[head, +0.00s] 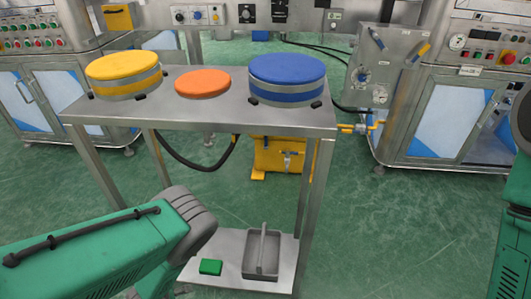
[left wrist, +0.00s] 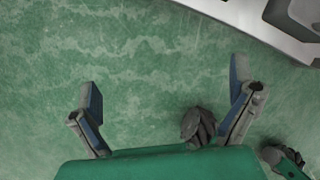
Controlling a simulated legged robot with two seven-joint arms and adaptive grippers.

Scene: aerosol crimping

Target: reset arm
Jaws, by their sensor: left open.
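My left arm (head: 110,245) comes in from the left in the head view, low in front of the metal table, and its gripper is out of that view. In the left wrist view my left gripper (left wrist: 163,88) is open and empty, its two fingers wide apart over bare green floor. Only part of my right arm (head: 512,240) shows at the right edge of the head view. My right gripper is not seen.
The metal table (head: 215,112) carries a yellow round (head: 123,68), an orange round (head: 203,82) and a blue round (head: 287,70). Its lower shelf (head: 225,262) holds a grey tray (head: 262,253) and a green block (head: 210,267). Machines (head: 440,110) stand behind. Green floor (head: 400,220) is clear at right.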

